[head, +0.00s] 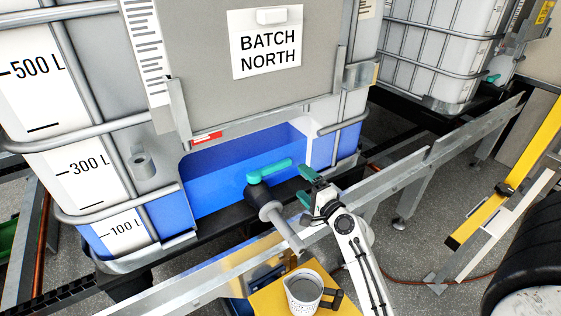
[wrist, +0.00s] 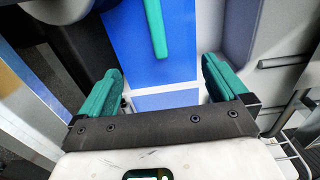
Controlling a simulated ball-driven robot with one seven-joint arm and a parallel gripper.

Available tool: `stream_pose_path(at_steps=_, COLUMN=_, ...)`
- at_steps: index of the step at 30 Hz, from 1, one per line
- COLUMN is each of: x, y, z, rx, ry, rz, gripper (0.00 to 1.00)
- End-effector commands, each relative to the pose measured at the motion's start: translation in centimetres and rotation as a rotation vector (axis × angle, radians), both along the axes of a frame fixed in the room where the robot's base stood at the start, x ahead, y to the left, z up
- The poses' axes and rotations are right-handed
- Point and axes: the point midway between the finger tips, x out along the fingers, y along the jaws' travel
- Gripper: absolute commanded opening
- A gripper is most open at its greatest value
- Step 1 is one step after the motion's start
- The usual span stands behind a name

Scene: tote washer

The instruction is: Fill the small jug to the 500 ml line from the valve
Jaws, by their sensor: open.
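The valve has a teal lever handle (head: 272,170), a black body (head: 256,192) and a grey spout (head: 280,226) sloping down to the right. The lever points right, crosswise to the spout. No stream shows at the spout. My gripper (head: 304,186) is open and empty, just right of the lever's tip. In the wrist view the lever (wrist: 155,30) lies ahead of the gap between my teal fingers (wrist: 162,82), apart from them. The small white jug (head: 304,291) with a dark handle stands upright below the spout. Its inside looks grey; I cannot tell a level.
The jug stands on a yellow stand (head: 268,301). The caged tank marked BATCH NORTH (head: 266,42) holds blue liquid. A metal rail (head: 398,176) runs in front, close to my arm. A yellow post (head: 508,180) and a black ribbed object (head: 530,245) are at right.

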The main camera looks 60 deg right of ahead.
Motion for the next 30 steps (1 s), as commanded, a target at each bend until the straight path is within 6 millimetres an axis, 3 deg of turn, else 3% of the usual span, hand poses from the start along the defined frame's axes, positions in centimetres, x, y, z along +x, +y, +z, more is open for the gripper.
stream_pose_path(at_steps=15, x=8.2, y=-5.0, z=-0.1, rx=0.0, ry=-0.004, rz=0.001, gripper=1.0)
stream_pose_path(at_steps=21, x=9.5, y=-5.7, z=0.0, rx=0.001, ry=-0.001, rz=0.001, gripper=1.0)
stream_pose_path(at_steps=30, x=9.6, y=-5.8, z=0.0, rx=0.001, ry=0.0, rz=0.001, gripper=0.99)
